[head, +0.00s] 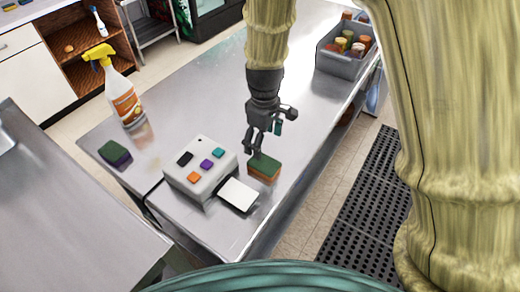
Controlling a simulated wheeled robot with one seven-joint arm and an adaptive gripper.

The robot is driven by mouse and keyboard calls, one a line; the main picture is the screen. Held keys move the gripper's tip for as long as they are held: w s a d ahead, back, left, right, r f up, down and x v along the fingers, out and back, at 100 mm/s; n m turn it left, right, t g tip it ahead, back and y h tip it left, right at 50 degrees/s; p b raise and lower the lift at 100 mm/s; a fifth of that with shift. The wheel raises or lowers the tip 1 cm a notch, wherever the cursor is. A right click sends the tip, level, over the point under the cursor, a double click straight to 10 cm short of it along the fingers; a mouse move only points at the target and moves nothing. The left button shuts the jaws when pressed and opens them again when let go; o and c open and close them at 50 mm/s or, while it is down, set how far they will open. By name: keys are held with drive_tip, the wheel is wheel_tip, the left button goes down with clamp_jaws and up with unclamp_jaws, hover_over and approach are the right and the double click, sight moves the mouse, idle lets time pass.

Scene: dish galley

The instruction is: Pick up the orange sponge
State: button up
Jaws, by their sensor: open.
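The orange sponge (264,167), with a dark green top layer, lies on the steel counter (190,120) to the right of a white box with coloured buttons. My gripper (256,148) is open and points down at the sponge's far side. Its fingertips are very close to the sponge's top in the picture, and I cannot tell whether they touch it. Nothing shows between the fingers. A second sponge (115,153), purple with a dark green top, lies at the counter's left side.
The white button box (212,150) and a white flat plate (239,194) are close beside the orange sponge. A spray bottle (124,100) stands at the left. A grey bin (340,62) with several jars is at the far right. The counter between is clear.

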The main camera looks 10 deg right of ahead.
sight(264, 163)
drive_tip(key=shift+w+f, duration=0.1)
drive_tip(key=shift+w, duration=0.2)
drive_tip(key=shift+f, duration=0.25)
drive_tip(key=shift+s+f+p, duration=0.45)
drive_tip(key=shift+s+f, duration=0.35)
drive_tip(key=shift+s, duration=0.35)
drive_tip(key=w+f, duration=0.2)
drive_tip(key=f, duration=0.1)
drive_tip(key=shift+s+p, duration=0.45)
drive_tip(key=shift+s, duration=0.15)
drive_tip(key=shift+s+d+f, duration=0.1)
drive_tip(key=shift+s+f, duration=0.05)
drive_tip(key=shift+f, duration=0.25)
drive_tip(key=f, duration=0.1)
drive_tip(key=f+p, duration=0.1)
drive_tip(key=shift+w+f, duration=0.35)
drive_tip(key=shift+s+f+p, duration=0.2)
drive_tip(key=shift+f+p, duration=0.15)
drive_tip(key=shift+f, duration=0.05)
drive_tip(key=shift+w+f, duration=0.15)
drive_tip(key=shift+f, duration=0.15)
drive_tip(key=c, duration=0.8)
drive_tip(key=shift+r, duration=0.15)
